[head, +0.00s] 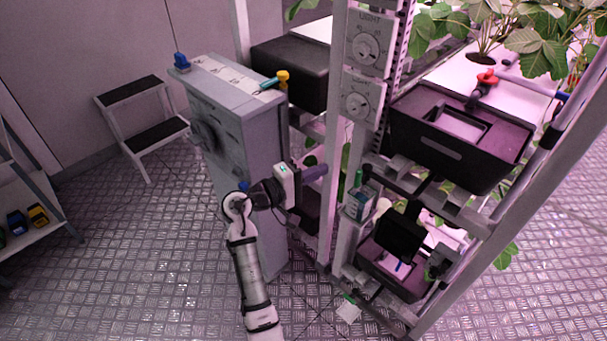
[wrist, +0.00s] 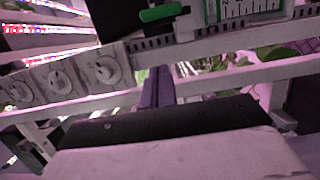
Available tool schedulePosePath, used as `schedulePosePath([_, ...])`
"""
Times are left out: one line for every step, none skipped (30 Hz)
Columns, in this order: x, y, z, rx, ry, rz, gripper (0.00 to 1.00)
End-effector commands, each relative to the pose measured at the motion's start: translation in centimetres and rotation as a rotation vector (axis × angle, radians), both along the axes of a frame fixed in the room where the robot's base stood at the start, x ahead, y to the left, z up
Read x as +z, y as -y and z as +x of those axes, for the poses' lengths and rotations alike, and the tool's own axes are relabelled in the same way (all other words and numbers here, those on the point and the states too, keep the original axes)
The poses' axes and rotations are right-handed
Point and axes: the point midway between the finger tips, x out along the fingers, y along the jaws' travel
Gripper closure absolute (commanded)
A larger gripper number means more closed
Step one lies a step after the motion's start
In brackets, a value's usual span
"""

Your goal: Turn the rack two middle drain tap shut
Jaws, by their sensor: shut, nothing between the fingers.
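My gripper (head: 317,172) is shut and empty, pointing right toward the rack post (head: 335,140) in the head view. Its closed fingers also show in the wrist view (wrist: 158,88), in front of a pale rail. A red-handled tap (head: 487,78) sits above a black tub (head: 460,135) on the rack, up and right of my gripper. A green handle-like piece (head: 358,178) is right of my gripper; a green bar (wrist: 160,12) shows at the top of the wrist view.
Dial panels (head: 368,45) are on the post. A lower black tub (head: 395,275) is in the rack. A step stool (head: 145,120) stands left; floor is open at front left.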

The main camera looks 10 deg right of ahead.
Motion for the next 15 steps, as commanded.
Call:
schedulePosePath([0.3, 1.2, 0.4, -0.004, -0.001, 0.000, 1.00])
schedulePosePath([0.3, 1.8, 0.7, -0.003, -0.001, 0.001, 1.00])
schedulePosePath([0.3, 2.5, 1.1, -0.003, 0.000, 0.001, 1.00])
schedulePosePath([0.3, 3.1, 1.3, -0.003, 0.001, 0.001, 1.00])
schedulePosePath([0.3, 3.6, 1.6, -0.002, 0.001, 0.001, 1.00])
schedulePosePath([0.3, 4.1, 1.2, -0.001, 0.000, 0.001, 1.00])
schedulePosePath([0.3, 4.3, 0.7, 0.000, -0.001, 0.000, 1.00])
schedulePosePath([0.3, 4.6, 0.3, 0.001, 0.000, 0.000, 1.00])
schedulePosePath([0.3, 4.9, -0.1, 0.002, 0.000, 0.000, 1.00])
schedulePosePath([0.3, 5.1, -0.4, 0.002, 0.001, 0.000, 1.00])
schedulePosePath([0.2, 5.2, -0.7, 0.002, 0.001, 0.001, 1.00])
schedulePosePath([0.2, 5.4, -0.9, 0.002, 0.001, 0.001, 1.00])
schedulePosePath([0.2, 5.6, -1.1, 0.002, 0.001, 0.001, 1.00])
schedulePosePath([0.1, 5.7, -1.2, 0.002, 0.002, 0.001, 1.00])
schedulePosePath([0.1, 5.8, -1.4, 0.003, 0.002, 0.001, 1.00])
